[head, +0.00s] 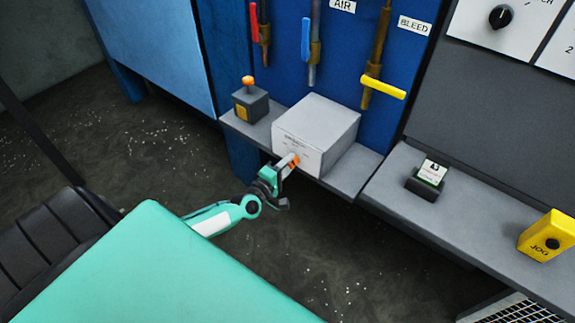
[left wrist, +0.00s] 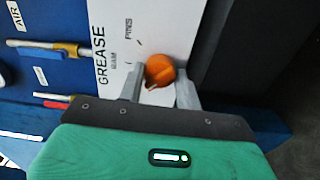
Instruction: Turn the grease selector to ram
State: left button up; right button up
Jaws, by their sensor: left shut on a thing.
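The grease selector is a light grey box (head: 318,122) on a grey shelf. Its front panel, marked GREASE, also shows in the left wrist view (left wrist: 150,25). An orange knob (head: 294,161) sits on that panel. In the left wrist view the knob (left wrist: 160,68) is round with a small ridge toward the lower left. My left gripper (head: 286,169) is shut on the knob, one grey finger on each side (left wrist: 160,88). Small labels stand beside the knob; which mark it points to I cannot tell. My right gripper is out of view.
A dark box with an orange button (head: 250,103) stands left of the selector. Red (head: 254,22), blue (head: 305,40) and yellow (head: 384,88) valve levers hang above. A card holder (head: 428,182) and a yellow JOG box (head: 547,237) are on the right shelf.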

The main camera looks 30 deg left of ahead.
pick_arm(q)
jog(key=m+p, duration=0.3)
jog(key=m, duration=0.5)
jog(key=shift+m, duration=0.3)
jog(key=shift+f, duration=0.1)
dwell(0.4)
jog(key=o, duration=1)
